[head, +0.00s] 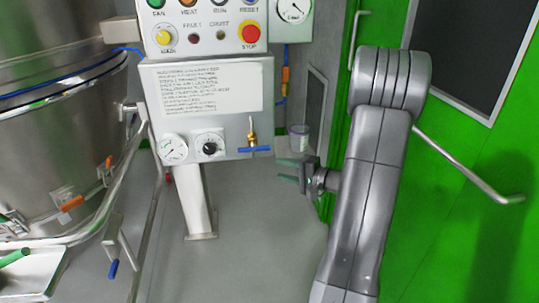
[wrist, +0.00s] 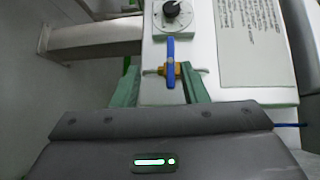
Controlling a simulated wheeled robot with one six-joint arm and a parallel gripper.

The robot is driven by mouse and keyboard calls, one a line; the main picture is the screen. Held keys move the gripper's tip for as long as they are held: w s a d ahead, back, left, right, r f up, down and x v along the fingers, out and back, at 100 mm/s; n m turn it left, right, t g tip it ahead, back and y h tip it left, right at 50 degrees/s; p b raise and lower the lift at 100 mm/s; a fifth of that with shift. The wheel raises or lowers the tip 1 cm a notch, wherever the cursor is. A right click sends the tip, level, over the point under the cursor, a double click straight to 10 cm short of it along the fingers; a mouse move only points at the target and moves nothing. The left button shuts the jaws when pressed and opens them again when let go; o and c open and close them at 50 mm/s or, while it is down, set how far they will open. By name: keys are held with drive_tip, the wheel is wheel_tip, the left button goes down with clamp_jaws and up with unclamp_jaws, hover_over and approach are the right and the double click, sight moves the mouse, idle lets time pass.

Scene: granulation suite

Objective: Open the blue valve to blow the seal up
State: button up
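The blue valve (head: 254,150) has a blue bar handle on a brass body at the lower right of the white panel. In the head view the handle lies level, crosswise to the upright brass body and pipe. In the wrist view the blue handle (wrist: 171,62) stands up the picture, across the brass body (wrist: 177,69). My gripper (head: 287,172) is right of and a little below the valve. Its two green fingers (wrist: 160,88) are apart and empty, with the handle showing beyond and between their tips. I see no contact.
The white panel (head: 160,117) carries a printed notice, a pressure gauge (head: 173,149) and a black knob (head: 209,145). Above is a button box with a red stop button (head: 250,34). A steel vessel (head: 60,150) stands left. A clear cup (head: 299,137) sits behind my gripper.

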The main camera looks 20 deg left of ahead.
sight(257, 150)
drive_tip(key=shift+t+y, duration=0.6)
drive_tip(key=shift+y, duration=0.1)
drive_tip(key=w+a, duration=0.2)
drive_tip(key=a, duration=0.2)
drive_tip(key=w+a+b, duration=0.1)
drive_tip(key=w+a, duration=0.2)
drive_tip(key=a, duration=0.2)
drive_tip(key=w+a+b, duration=0.1)
drive_tip(key=w+a, duration=0.1)
drive_tip(key=a, duration=0.2)
drive_tip(key=shift+w+a+f, duration=0.25)
drive_tip(key=shift+w+a, duration=0.1)
drive_tip(key=shift+w, duration=0.05)
clamp_jaws()
